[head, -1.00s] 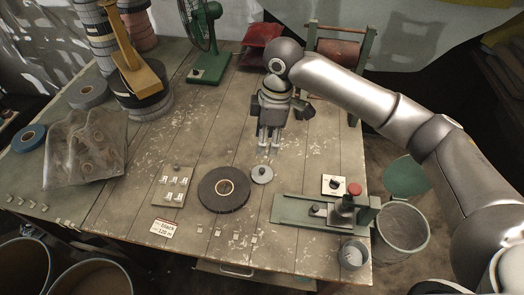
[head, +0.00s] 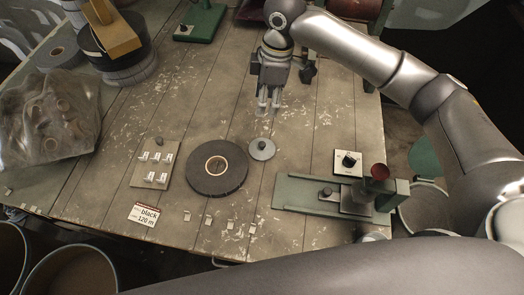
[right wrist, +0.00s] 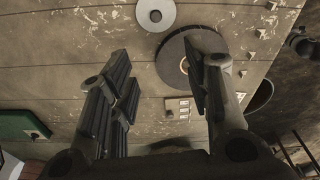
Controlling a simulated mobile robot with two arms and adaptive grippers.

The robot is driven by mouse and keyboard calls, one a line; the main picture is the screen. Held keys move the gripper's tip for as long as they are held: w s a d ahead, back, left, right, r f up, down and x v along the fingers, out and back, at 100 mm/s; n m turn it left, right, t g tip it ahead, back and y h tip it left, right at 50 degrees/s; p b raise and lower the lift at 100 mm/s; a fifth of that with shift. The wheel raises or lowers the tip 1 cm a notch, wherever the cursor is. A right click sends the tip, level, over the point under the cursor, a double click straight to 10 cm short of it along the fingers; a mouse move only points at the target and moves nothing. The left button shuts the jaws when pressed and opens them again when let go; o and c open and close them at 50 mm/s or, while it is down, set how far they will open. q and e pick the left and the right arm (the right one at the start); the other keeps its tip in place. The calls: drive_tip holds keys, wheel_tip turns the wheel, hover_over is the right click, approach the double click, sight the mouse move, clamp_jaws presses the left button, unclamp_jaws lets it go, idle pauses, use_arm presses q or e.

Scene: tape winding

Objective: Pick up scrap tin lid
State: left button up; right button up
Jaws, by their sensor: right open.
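The lid (head: 262,150) is a small grey disc with a dark knob at its centre. It lies flat on the wooden table, right of the large black tape roll (head: 207,186). In the right wrist view the lid (right wrist: 155,8) is at the top edge, partly cut off, and the roll (right wrist: 172,72) is below it. My right gripper (head: 268,108) points down above the table, behind the lid and apart from it. Its fingers (right wrist: 158,68) are spread with nothing between them. My left gripper is not in view.
A green fixture (head: 300,195) with a red knob and a white dial plate (head: 347,163) stand right of the lid. Bare planks surround the lid's far side.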

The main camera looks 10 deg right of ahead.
wheel_tip(320, 180, down, 8)
drive_tip(key=b, duration=0.7)
hover_over(262, 144)
drive_tip(key=f, duration=0.6)
drive_tip(key=shift+w+d+f, duration=0.1)
drive_tip(key=shift+w+d, duration=0.05)
drive_tip(key=shift+d, duration=0.2)
drive_tip(key=shift+a+f+p, duration=0.15)
drive_tip(key=shift+f+p, duration=0.05)
drive_tip(key=shift+f, duration=1.25)
drive_tip(key=shift+a+f+p, duration=0.1)
drive_tip(key=shift+f+p, duration=0.1)
drive_tip(key=shift+f, duration=1.2)
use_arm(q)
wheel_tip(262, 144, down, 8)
use_arm(e)
drive_tip(key=c, duration=1)
